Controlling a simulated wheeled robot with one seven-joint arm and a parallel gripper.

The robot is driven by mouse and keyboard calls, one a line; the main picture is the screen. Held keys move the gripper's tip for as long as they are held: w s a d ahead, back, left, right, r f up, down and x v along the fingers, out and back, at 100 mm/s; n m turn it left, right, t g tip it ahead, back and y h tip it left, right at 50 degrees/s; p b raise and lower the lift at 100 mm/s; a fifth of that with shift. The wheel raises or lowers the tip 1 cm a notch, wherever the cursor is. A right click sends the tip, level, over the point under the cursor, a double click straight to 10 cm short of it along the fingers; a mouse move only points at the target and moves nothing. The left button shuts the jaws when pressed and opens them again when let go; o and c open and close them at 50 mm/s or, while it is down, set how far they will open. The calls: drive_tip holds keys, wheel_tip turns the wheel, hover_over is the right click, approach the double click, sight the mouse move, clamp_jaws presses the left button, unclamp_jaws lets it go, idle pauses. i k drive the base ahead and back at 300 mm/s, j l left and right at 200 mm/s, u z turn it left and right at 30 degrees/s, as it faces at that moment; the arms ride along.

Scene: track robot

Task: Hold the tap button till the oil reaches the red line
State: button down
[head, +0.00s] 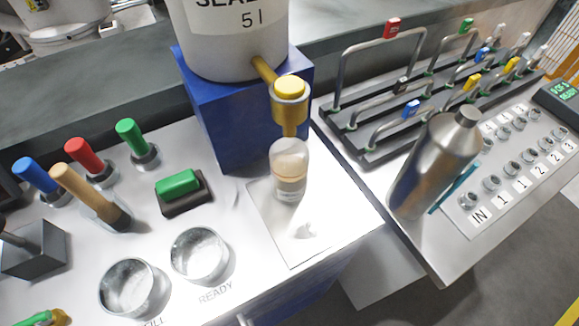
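The brass tap (289,112) sticks out from the base of a large white drum. Its round yellow button (291,87) faces up, with nothing touching it. A small clear bottle (289,157) stands upright under the spout on a pale square plate (268,218). The lower part of the bottle looks tan, with a thin reddish-brown band around it. The exact oil level and the red line are too small to tell apart. I cannot tell whether oil is flowing. My gripper is not in view.
The white drum (225,45) sits on a blue stand (228,120). Left are coloured handles (85,157), a green block (178,185) and two metal cups (199,254). Right, a silver flask (437,165) stands near the bench edge, before a rack of hooped rails (375,140).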

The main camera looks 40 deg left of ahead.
sight(287, 87)
drive_tip(key=u, duration=2.1)
drive_tip(key=j, duration=0.35)
drive_tip(key=i+j, duration=0.1)
drive_tip(key=j, duration=0.3)
